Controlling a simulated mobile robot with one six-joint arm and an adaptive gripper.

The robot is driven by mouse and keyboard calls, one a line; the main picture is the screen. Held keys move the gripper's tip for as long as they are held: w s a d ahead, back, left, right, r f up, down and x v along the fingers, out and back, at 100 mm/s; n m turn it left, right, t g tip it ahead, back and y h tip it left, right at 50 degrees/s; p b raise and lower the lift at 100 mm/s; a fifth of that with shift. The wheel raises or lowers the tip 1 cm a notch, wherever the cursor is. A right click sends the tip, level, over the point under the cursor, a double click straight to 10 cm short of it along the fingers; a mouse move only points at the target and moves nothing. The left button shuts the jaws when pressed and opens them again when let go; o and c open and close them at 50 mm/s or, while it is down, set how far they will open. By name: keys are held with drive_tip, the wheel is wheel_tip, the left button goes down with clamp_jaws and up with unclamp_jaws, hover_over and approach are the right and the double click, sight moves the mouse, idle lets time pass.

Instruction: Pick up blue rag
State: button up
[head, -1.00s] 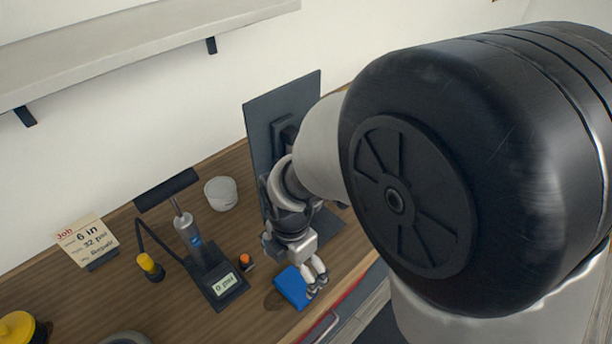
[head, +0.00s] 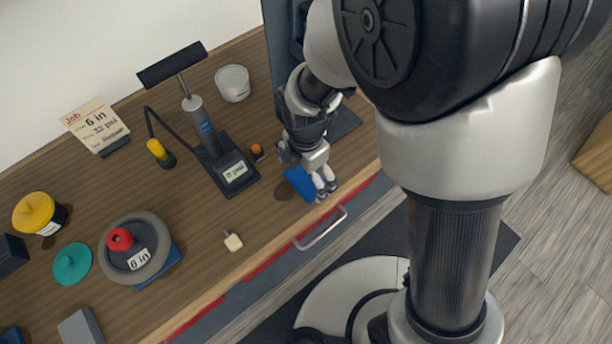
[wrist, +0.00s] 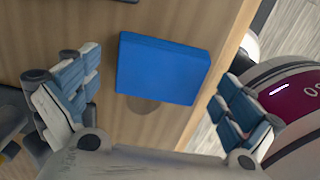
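The blue rag (wrist: 163,68) is a flat, folded block lying on the wooden bench near its front edge. In the wrist view it sits between and ahead of my two spread fingers. It also shows in the head view (head: 299,182), partly hidden by my gripper. My gripper (head: 326,188) is just above the bench edge beside the rag, pointing down. In the wrist view my gripper (wrist: 160,103) is open, with one blue-padded finger on each side and nothing held. Whether a finger touches the rag cannot be told.
A pump with a gauge base (head: 235,171) and a small orange-capped item (head: 257,152) stand left of the rag. A dark upright panel (head: 284,45) stands behind my arm. A drawer handle (head: 320,229) juts below the bench edge. A wheel (head: 139,247) lies further left.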

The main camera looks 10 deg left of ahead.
sight(306, 176)
drive_tip(key=c, duration=0.8)
wheel_tip(306, 176, up, 20)
drive_tip(key=p, duration=0.6)
drive_tip(key=shift+p, duration=0.35)
drive_tip(key=o, duration=0.4)
drive_tip(key=shift+c, duration=0.2)
drive_tip(key=c, duration=0.3)
drive_tip(key=shift+c, duration=0.2)
